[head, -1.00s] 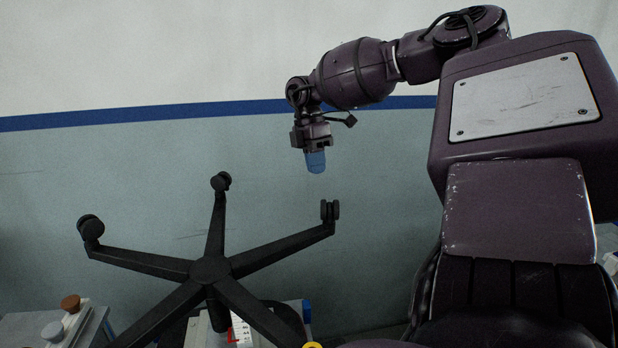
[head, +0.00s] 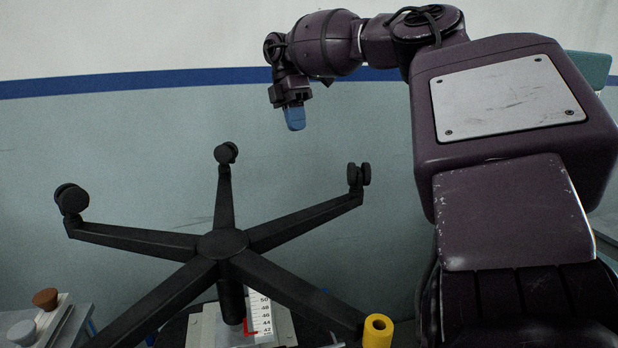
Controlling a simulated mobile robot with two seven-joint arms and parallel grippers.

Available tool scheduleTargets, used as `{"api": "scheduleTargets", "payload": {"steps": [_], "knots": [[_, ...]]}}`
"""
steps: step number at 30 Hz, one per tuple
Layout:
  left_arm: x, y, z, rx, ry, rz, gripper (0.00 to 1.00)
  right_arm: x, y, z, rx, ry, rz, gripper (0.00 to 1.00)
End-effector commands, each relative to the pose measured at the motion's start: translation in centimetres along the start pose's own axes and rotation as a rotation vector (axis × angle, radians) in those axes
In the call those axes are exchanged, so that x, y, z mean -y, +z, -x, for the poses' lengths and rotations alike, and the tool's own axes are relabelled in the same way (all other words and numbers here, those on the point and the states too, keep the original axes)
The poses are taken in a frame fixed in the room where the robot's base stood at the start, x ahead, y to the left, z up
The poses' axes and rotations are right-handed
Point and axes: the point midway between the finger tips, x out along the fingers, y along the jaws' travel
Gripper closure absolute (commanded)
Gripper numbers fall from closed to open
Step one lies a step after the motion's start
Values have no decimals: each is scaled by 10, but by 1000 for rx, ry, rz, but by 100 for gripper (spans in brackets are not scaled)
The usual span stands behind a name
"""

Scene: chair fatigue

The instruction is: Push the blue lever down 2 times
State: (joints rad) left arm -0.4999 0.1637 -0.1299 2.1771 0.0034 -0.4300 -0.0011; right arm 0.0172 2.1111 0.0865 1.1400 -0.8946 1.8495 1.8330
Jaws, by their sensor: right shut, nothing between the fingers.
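My right gripper (head: 294,119) hangs fingers-down, with blue fingertips closed together and nothing held. It is high above the upturned black chair base (head: 222,246), in front of the wall and clear of everything. A tiny blue bit (head: 325,291) shows just behind the chair base's front right leg. I cannot tell whether it is the blue lever; most of it is hidden by that leg. My left gripper is not in view.
A scale with a red pointer (head: 259,314) stands on a pale plate under the chair base. A yellow roller (head: 378,330) is at the front leg's end. A panel with brown (head: 45,298) and grey (head: 22,332) knobs is lower left. Space above the chair base is free.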

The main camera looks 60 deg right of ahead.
Motion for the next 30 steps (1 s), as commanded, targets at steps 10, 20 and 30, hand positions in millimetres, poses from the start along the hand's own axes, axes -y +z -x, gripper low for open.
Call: {"api": "scheduleTargets", "payload": {"steps": [10,20,30], "knots": [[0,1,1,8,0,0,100,7,2,2,5,-29,25,100],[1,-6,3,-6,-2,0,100,9,3,-12,2,-29,25,100],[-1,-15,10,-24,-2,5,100,11,3,-70,1,-29,26,100]]}}
